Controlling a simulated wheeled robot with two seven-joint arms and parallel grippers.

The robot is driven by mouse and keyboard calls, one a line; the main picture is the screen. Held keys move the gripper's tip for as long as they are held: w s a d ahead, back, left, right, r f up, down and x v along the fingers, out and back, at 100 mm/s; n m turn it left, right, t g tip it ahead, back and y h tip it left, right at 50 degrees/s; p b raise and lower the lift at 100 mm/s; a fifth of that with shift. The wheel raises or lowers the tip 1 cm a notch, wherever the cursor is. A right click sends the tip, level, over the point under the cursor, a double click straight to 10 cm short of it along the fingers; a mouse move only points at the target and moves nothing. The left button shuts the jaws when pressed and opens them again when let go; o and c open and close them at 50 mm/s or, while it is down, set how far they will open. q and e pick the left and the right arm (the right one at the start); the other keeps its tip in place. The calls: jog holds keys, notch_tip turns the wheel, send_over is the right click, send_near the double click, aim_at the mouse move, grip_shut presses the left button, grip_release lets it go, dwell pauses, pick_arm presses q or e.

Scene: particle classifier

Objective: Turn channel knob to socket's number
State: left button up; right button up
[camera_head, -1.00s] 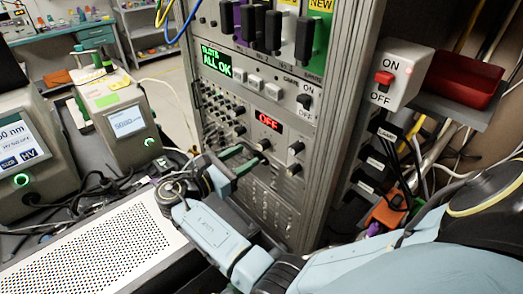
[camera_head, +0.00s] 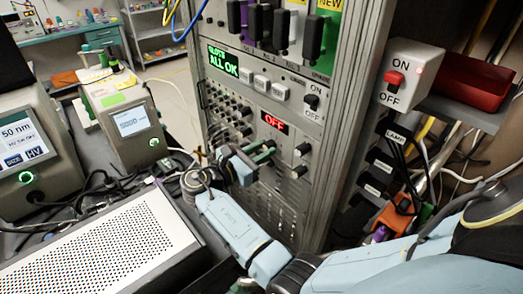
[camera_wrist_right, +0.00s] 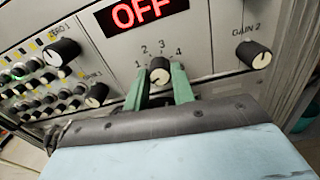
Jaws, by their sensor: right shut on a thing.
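The channel knob (camera_wrist_right: 160,70) is black with a pale face, below the red OFF display (camera_wrist_right: 140,12) and inside a printed scale of numbers 1 to 4. My right gripper (camera_wrist_right: 159,84) has one green finger on each side of the knob and is shut on it. In the head view my right gripper (camera_head: 268,152) reaches the front panel just under the OFF display (camera_head: 273,122), and its fingers mostly hide the knob. The knob's pointer direction is hard to read. A socket's number cannot be read. My left gripper is not in view.
A GAIN 2 knob (camera_wrist_right: 253,55) sits right of the channel knob, a ZERO 1 knob (camera_wrist_right: 62,52) left. A green ALL OK screen (camera_head: 222,62) is above. A perforated white-topped box (camera_head: 110,240) lies in front.

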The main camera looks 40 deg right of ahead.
jog(key=shift+c, duration=0.4)
jog(key=m, duration=0.2)
jog(key=shift+m, duration=0.4)
jog(key=shift+f+m+b, duration=0.1)
jog(key=shift+m+b, duration=0.4)
jog(key=shift+m, duration=1.5)
jog(key=o, duration=1)
jog(key=s+a+b, duration=0.1)
jog(key=a+b, duration=0.1)
jog(key=a, duration=1.1)
jog(key=shift+a, duration=0.25)
